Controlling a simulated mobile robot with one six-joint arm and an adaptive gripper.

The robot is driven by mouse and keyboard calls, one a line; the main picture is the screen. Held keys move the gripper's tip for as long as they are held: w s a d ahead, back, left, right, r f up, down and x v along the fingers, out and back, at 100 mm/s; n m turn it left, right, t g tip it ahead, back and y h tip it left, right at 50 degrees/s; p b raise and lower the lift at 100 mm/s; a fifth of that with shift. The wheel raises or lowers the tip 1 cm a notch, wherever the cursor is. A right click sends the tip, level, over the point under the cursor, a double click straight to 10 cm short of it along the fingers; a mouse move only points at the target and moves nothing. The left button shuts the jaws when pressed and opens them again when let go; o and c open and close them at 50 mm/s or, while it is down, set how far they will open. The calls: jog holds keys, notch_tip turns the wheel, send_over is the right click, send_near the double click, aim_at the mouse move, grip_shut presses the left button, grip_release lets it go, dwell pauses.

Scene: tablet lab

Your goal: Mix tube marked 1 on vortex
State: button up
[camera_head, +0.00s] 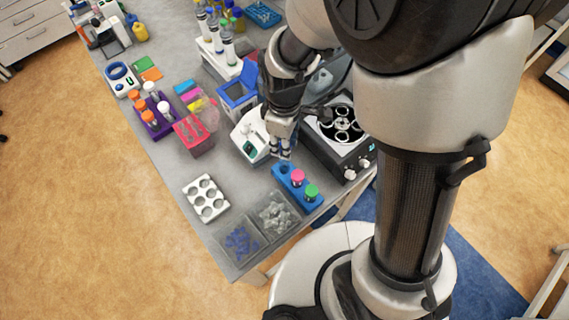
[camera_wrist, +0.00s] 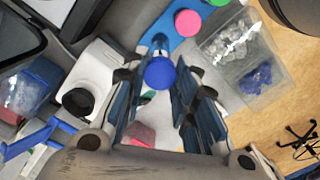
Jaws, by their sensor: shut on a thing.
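A tube with a blue cap (camera_wrist: 159,73) sits between the fingers of my gripper (camera_wrist: 160,95) in the wrist view; no number is legible on it. In the head view my gripper (camera_head: 281,150) points down at the left end of a blue rack (camera_head: 282,171). The tube's lower end is over or in that rack; I cannot tell which. Pink-capped (camera_head: 298,177) and green-capped (camera_head: 311,192) tubes stand in the rack. A white device with a green display, apparently the vortex (camera_head: 252,134), stands just left of my gripper. Its dark round cup (camera_wrist: 78,101) shows in the wrist view.
A black-topped machine with a round rotor (camera_head: 331,145) stands close to the right of my gripper. A white holed rack (camera_head: 205,198) and clear trays with small blue (camera_head: 241,242) and clear (camera_head: 276,216) pieces lie in front. Coloured racks and bottles crowd the bench behind.

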notch_tip(320, 180, up, 9)
jog(key=p, duration=0.7)
jog(key=shift+f, duration=0.15)
jog(key=w+a+p, duration=0.2)
jog(key=w+a, duration=0.1)
jog(key=w, duration=1)
jog(key=shift+w+a, duration=0.1)
jog(key=shift+f, duration=0.45)
jog(key=shift+f+b, duration=0.2)
jog(key=shift+b, duration=0.15)
jog(key=shift+f+b, duration=0.5)
jog(key=shift+f, duration=0.2)
